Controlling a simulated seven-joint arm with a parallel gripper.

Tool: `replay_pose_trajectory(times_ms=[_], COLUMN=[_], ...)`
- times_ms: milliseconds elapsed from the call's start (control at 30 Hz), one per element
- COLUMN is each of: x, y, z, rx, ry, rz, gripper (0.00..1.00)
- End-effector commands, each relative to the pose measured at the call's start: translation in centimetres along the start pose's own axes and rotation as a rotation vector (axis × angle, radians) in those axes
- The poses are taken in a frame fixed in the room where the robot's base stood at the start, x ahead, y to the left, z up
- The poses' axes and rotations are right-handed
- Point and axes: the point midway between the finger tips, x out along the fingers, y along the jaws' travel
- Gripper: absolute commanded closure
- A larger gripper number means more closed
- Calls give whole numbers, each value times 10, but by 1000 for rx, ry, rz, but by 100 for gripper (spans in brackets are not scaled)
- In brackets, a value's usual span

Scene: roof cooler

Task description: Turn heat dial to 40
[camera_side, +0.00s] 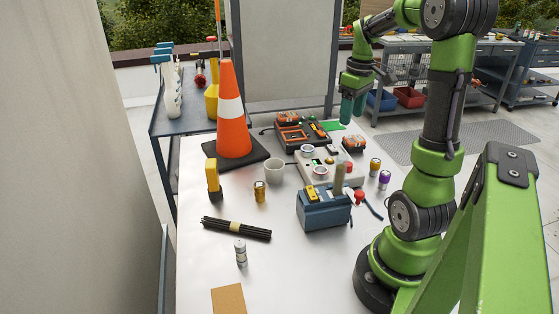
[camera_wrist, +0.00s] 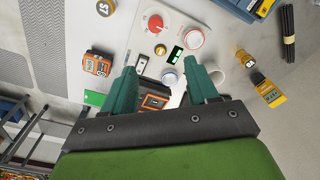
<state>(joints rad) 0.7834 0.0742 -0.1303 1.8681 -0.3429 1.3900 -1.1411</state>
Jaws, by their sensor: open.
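A white control panel (camera_side: 345,180) stands on the table in the side view; it also shows in the wrist view (camera_wrist: 140,48). On it, the wrist view shows a red knob (camera_wrist: 155,23) on a pale disc, a white round dial with a red rim (camera_wrist: 190,38), a lower blue-rimmed dial (camera_wrist: 170,78) and a small green display (camera_wrist: 177,54). Which dial is the heat dial, and its setting, I cannot read. My gripper (camera_side: 349,112) is raised behind the panel in the side view. Its two green fingers (camera_wrist: 160,82) are apart and empty, clear of the dials.
An orange-and-black device (camera_side: 300,133) sits behind the panel, and a blue box (camera_side: 322,210) in front. A white mug (camera_side: 274,171) and traffic cone (camera_side: 233,115) stand left. The table's front left has free room around black rods (camera_side: 236,229).

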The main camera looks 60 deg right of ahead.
Motion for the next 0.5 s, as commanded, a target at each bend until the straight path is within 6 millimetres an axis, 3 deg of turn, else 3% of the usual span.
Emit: replay_pose_trajectory(times_ms=[67, 200, 367, 500], x=[-3, -13, -9, 7], y=[15, 15, 12, 11], z=[3, 4, 6, 6], rx=[-117, -302, -378, -382], ry=[-35, -52, -57, -58], rz=[-10, -24, -40, -42], gripper=[42, 42, 42, 42])
